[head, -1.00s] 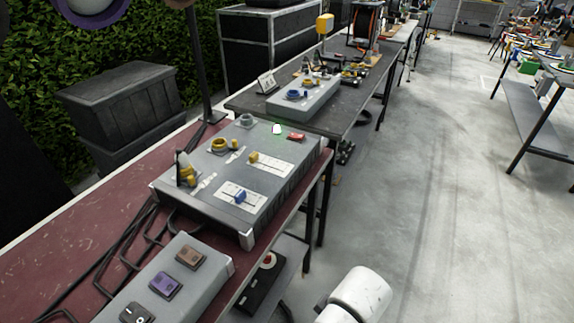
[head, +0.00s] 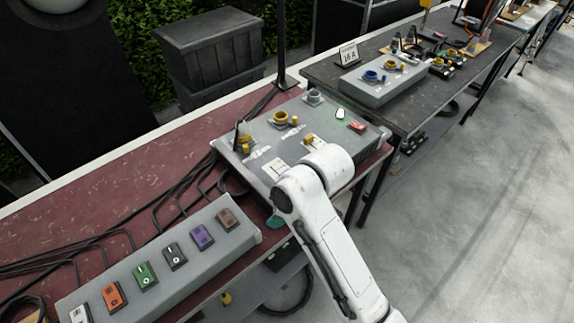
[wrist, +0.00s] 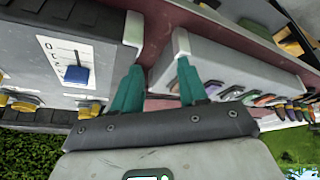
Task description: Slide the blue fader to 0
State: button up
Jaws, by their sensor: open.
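The blue fader (wrist: 77,75) shows in the wrist view at left, on a white scale plate (wrist: 62,52) with a slot and small marks. It sits at the lower end of the slot as seen there. In the head view my arm hides the fader; only part of its plate (head: 276,168) shows. My gripper (wrist: 160,72) has two teal fingers, open and empty, to the right of the fader and apart from it. In the head view a teal finger (head: 275,222) shows at the front edge of the grey control box (head: 262,140).
A yellow fader (head: 308,139), yellow knobs (head: 280,118) and a red switch (head: 357,127) are on the same box. A second grey box (head: 165,262) with several coloured switches stands front left on the red table (head: 120,185). Cables lie behind it.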

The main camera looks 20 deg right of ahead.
jog(key=w+d+r+n+g+h, duration=0.2)
jog(key=w+d+r+n, duration=0.15)
jog(key=w+n, duration=0.25)
jog(key=w+d+r+n+g+h, duration=0.2)
jog(key=w+d+r+n, duration=0.1)
jog(key=w+r+n, duration=0.25)
notch_tip(320, 180, down, 11)
jog(key=shift+w+a+f+b, duration=0.1)
jog(key=shift+w+a+b, duration=0.05)
jog(key=shift+b, duration=0.95)
jog(key=shift+c, duration=0.3)
grip_shut()
